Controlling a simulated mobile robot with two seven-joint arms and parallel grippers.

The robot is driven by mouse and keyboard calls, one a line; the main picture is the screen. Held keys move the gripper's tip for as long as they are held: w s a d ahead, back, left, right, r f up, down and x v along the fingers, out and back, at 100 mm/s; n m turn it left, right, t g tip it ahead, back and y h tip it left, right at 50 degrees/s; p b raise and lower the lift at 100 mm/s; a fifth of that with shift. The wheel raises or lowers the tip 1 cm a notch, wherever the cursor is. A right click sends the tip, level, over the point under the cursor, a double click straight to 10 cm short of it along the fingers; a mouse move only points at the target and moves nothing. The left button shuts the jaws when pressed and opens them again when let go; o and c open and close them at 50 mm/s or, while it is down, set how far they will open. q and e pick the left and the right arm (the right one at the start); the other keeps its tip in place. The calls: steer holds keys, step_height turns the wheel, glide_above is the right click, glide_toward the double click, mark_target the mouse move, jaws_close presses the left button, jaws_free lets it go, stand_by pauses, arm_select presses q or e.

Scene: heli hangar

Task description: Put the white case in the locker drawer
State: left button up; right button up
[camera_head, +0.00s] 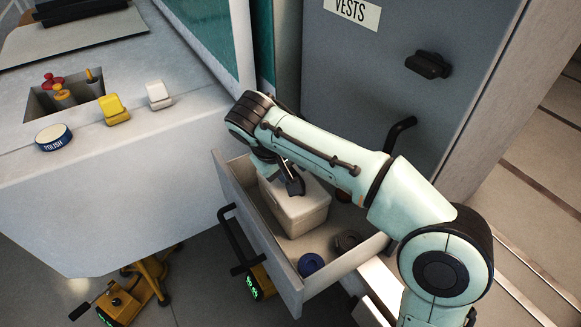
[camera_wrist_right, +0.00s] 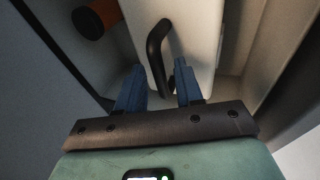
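A white case (camera_head: 296,206) with a lid sits inside the open locker drawer (camera_head: 293,274). It also shows in the right wrist view (camera_wrist_right: 200,50), where its black curved handle (camera_wrist_right: 157,50) stands out from it. My right gripper (camera_head: 289,182) is over the case at its handle. In the right wrist view its two blue fingers (camera_wrist_right: 158,90) are apart, with the handle's end between them and gaps visible. Whether a finger touches the handle is unclear. My right arm hides part of the case and the drawer's far side. My left gripper is not in view.
The grey locker (camera_head: 380,80) stands behind. On the counter (camera_head: 110,160) are a polish tin (camera_head: 53,138), a yellow item (camera_head: 114,110) and a small white item (camera_head: 158,95).

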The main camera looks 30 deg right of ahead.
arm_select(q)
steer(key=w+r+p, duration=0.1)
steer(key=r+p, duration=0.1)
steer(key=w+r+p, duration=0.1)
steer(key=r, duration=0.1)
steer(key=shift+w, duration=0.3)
arm_select(e)
steer(key=v, duration=1.2)
steer(key=shift+r, duration=0.25)
steer(key=shift+d, duration=0.1)
